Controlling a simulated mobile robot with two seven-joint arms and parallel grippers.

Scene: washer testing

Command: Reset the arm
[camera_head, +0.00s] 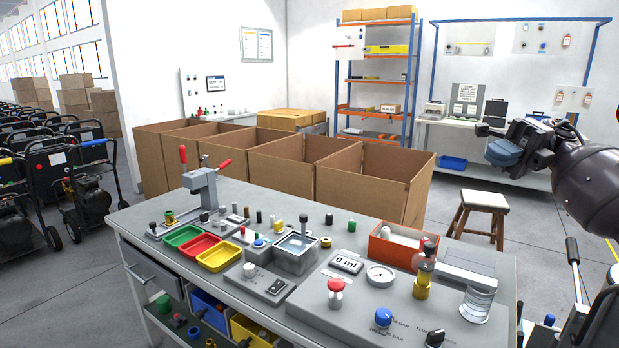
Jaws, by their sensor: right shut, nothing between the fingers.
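My right gripper (492,142) is at the upper right of the head view, on an arm that comes in from the right edge. It is shut and empty, raised in the air well clear of the workbench, in front of the back-wall bench. My left gripper and arm are not in view. The workbench (150,210) stands in front of me with test fittings on it. A clamp press with red handles (200,185) stands at its left end. A red knob (336,287), a blue knob (384,318) and a round gauge (380,275) sit on the front right panel.
Green, red and yellow trays (220,257) and an orange-red bin (396,247) are on the workbench. Open cardboard boxes (375,185) stand behind it. A stool (484,200) stands on the floor below my right gripper. Free floor lies around the stool.

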